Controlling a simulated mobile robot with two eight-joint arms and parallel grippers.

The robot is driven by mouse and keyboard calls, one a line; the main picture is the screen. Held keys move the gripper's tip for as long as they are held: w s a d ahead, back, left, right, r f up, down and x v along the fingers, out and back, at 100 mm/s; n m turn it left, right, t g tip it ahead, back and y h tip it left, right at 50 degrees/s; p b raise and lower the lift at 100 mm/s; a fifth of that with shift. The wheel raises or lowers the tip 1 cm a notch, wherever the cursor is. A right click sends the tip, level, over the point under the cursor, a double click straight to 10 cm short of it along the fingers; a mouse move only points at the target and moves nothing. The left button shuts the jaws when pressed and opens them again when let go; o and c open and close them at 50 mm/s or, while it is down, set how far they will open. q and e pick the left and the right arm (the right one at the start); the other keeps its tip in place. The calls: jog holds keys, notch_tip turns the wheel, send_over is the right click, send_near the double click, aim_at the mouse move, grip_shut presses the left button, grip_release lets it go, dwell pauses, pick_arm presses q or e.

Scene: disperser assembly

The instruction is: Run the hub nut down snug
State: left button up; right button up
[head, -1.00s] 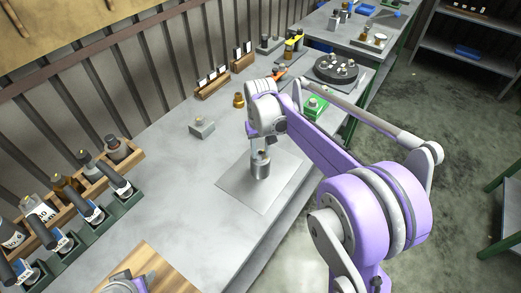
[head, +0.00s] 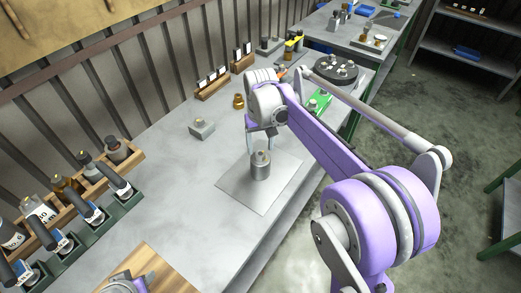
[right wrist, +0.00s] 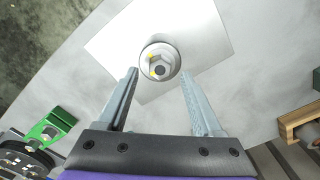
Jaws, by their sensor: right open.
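A grey metal hub (head: 261,166) stands upright on a thin square metal plate (head: 237,187) in the head view. In the right wrist view I look down on the hub (right wrist: 145,55), with a hex nut (right wrist: 159,69) at its centre and small yellow marks beside the nut. My right gripper (head: 260,147) is open above the hub, its two fingers spread apart. In the right wrist view its fingertips (right wrist: 159,74) lie on either side of the hub, with nothing between them. How far the nut is threaded cannot be told.
A small grey block (head: 202,130) and a brass part (head: 238,101) are on the bench behind. A green fixture (head: 319,101) and a dark round tray (head: 336,70) lie beyond the arm. A bottle rack (head: 124,160) stands at left. The bench between is clear.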

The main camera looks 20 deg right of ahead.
aim_at(261, 154)
notch_tip(261, 154, up, 8)
jog(key=shift+f, duration=0.15)
dwell(0.5)
jog(key=s+a+f+t, duration=0.2)
jog(key=s+f, duration=0.2)
jog(key=s, duration=0.3)
jog(key=s+a+f+n+t, duration=0.1)
jog(key=s+a+f, duration=0.1)
jog(key=s, duration=0.6)
jog(key=s+a+f+n+t, duration=0.1)
jog(key=s+a+f+t, duration=0.1)
jog(key=s+f, duration=0.3)
jog(key=shift+s+f+t, duration=0.3)
jog(key=shift+s, duration=0.9)
